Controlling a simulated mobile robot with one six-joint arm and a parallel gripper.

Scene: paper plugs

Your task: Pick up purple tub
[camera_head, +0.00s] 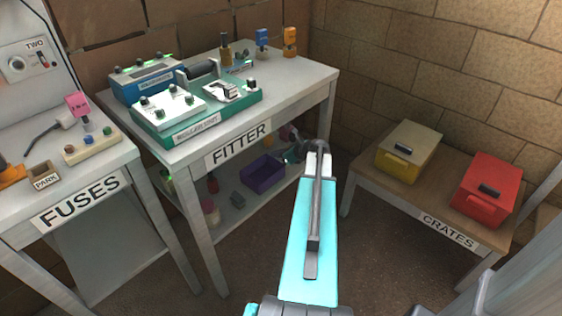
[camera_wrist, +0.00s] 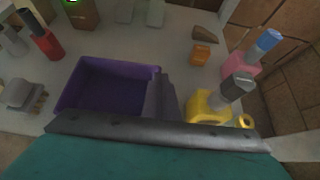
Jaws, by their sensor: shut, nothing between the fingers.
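The purple tub (camera_head: 262,174) sits on the lower shelf of the FITTER table in the head view. In the wrist view the tub (camera_wrist: 103,88) is open-topped, upright and looks empty. My gripper (camera_head: 293,153) reaches in over that shelf, just right of and behind the tub. In the wrist view my gripper's grey fingers (camera_wrist: 161,97) are shut with nothing between them. They overlap the tub's right side in the picture; I cannot tell whether they touch it. The tub's near edge is hidden behind my gripper's body.
A yellow item (camera_wrist: 205,108) and a pink and blue item (camera_wrist: 253,55) stand right of the tub. A red item (camera_wrist: 43,40) and a grey item (camera_wrist: 24,95) lie left. The FITTER tabletop (camera_head: 300,77) is above; the CRATES bench (camera_head: 400,190) is right.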

